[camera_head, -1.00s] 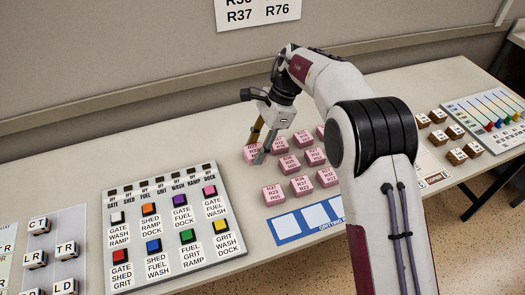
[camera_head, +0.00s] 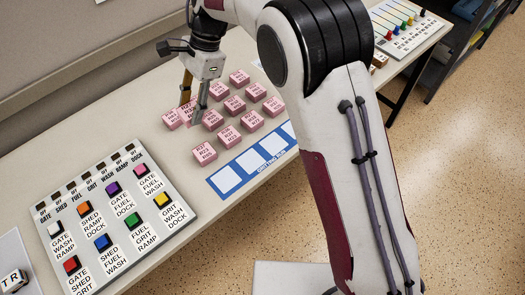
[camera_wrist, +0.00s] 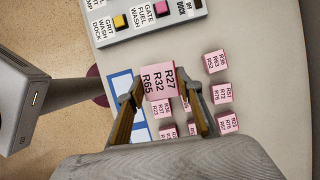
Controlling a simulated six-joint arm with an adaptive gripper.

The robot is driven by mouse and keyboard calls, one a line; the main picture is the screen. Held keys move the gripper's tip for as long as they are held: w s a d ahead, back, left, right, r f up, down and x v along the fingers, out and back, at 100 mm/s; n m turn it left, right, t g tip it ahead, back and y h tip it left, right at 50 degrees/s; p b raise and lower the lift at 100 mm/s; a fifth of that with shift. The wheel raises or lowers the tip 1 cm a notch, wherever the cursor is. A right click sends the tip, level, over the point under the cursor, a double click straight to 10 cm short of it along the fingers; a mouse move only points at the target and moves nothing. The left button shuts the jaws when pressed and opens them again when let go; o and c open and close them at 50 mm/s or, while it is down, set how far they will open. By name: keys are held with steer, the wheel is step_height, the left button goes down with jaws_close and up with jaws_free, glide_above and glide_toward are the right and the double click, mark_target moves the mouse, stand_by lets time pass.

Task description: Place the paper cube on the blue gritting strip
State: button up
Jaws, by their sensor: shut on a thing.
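My gripper (camera_head: 190,113) is shut on a pink paper cube (camera_head: 187,109), left of the group of pink cubes. In the wrist view the held cube (camera_wrist: 158,82) sits between the fingertips (camera_wrist: 160,92), its face reading R27 R32 R65. It appears a little above the table; the exact gap is hard to tell. The blue gritting strip (camera_head: 218,187) lies in front of the cubes, with white squares; those that show are empty. My arm hides its right end. The strip also shows in the wrist view (camera_wrist: 122,84), partly behind the cube and a finger.
Several pink cubes (camera_head: 228,136) stand in rows between my gripper and the strip. One cube (camera_head: 172,119) stands close left of the gripper. A button panel (camera_head: 120,215) is at the front left. A slider panel (camera_head: 405,25) is at the far right.

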steer(key=s+d+f, duration=0.4)
steer(key=s+d, duration=0.4)
steer(key=s, duration=0.1)
steer(key=shift+s+d+f+n, duration=0.2)
steer(key=shift+d+f+n, duration=0.1)
steer(key=shift+n, duration=0.1)
steer(key=shift+f, duration=3.1)
steer(key=shift+f, duration=1.9)
steer(key=shift+f, duration=0.1)
